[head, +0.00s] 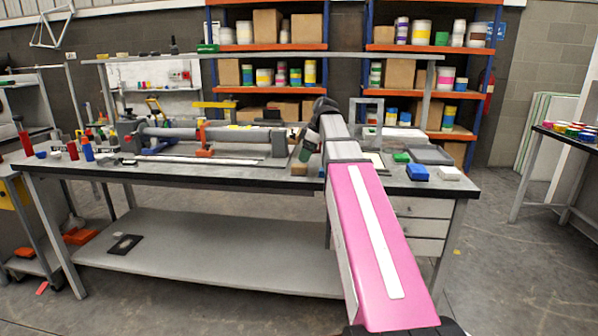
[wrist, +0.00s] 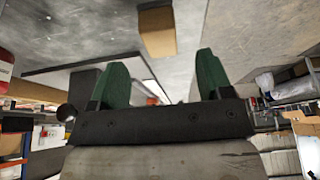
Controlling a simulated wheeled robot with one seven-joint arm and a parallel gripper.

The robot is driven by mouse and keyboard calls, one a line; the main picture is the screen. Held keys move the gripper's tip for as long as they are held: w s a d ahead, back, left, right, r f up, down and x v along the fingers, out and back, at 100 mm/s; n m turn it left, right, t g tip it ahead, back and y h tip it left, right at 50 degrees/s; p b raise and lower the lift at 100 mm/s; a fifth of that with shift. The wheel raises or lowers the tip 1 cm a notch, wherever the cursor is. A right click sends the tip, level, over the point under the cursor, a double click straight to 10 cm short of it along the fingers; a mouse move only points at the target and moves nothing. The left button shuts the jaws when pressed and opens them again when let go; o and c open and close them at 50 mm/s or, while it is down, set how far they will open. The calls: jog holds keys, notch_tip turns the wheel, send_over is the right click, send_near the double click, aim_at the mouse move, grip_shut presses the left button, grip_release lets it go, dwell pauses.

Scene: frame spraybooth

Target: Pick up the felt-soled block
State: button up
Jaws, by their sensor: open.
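A small tan block (head: 299,169) sits on the workbench top near its front edge, just below my gripper (head: 306,149) in the head view. It looks like the felt-soled block, but I cannot make out a felt sole. In the wrist view, the tan block (wrist: 157,31) lies beyond the fingertips, roughly in line with the gap between them. My gripper (wrist: 160,72) has two green fingers, spread apart with nothing between them. My arm hides part of the bench behind the gripper.
The workbench (head: 130,173) carries a long grey clamp fixture (head: 210,135) left of my gripper. A blue block (head: 417,172) and a white block (head: 449,173) lie to the right. Bottles (head: 87,149) stand at the left end. A grey overhead rail (head: 260,56) spans the bench.

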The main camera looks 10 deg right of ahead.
aim_at(300, 165)
jog(key=shift+x, duration=3.05)
jog(key=c, duration=1)
